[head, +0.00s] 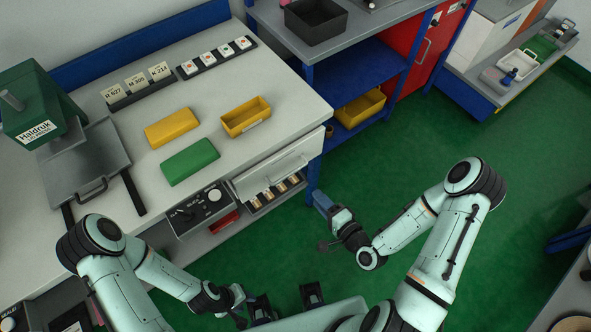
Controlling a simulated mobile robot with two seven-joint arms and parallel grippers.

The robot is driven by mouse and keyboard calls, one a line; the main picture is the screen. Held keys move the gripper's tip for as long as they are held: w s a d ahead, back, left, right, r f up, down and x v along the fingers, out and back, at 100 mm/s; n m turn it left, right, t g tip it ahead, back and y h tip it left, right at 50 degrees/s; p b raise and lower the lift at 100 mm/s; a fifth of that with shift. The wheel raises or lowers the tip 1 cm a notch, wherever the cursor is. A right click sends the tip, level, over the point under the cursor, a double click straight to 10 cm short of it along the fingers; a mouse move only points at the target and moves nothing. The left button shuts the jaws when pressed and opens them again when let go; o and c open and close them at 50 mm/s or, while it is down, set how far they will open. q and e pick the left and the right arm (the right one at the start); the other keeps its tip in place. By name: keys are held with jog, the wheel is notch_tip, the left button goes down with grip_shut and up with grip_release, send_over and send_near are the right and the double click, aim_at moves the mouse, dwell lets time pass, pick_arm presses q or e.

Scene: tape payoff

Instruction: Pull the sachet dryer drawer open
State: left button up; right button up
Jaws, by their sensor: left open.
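The sachet dryer is the unit under the front edge of the bench, with a dark control panel (203,208) of knobs on its left. To the right of the panel is a pale front with a thin bar handle, which looks like the drawer (262,178). Several tan pieces show in a row in a recess below it. My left gripper (287,301) is open at the bottom of the view, well below the dryer and apart from it. My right gripper (327,222) is to the right of the dryer, beside the bench leg, not touching the drawer. Its fingers are too small to read.
On the bench are a green press (38,108), a yellow block (171,127), a green block (190,160), a yellow bin (246,117) and racks of labels. A blue shelf unit (352,77) stands behind right. Green floor (455,125) is clear at the right.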

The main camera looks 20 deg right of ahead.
pick_arm(q)
notch_tip(320, 180, down, 9)
jog(key=b, duration=0.8)
jog(key=shift+s+r+b, duration=0.2)
jog(key=shift+s+b, duration=0.15)
jog(key=shift+s, duration=0.1)
pick_arm(e)
jog(key=x, duration=1.3)
jog(key=shift+a, duration=0.1)
grip_shut()
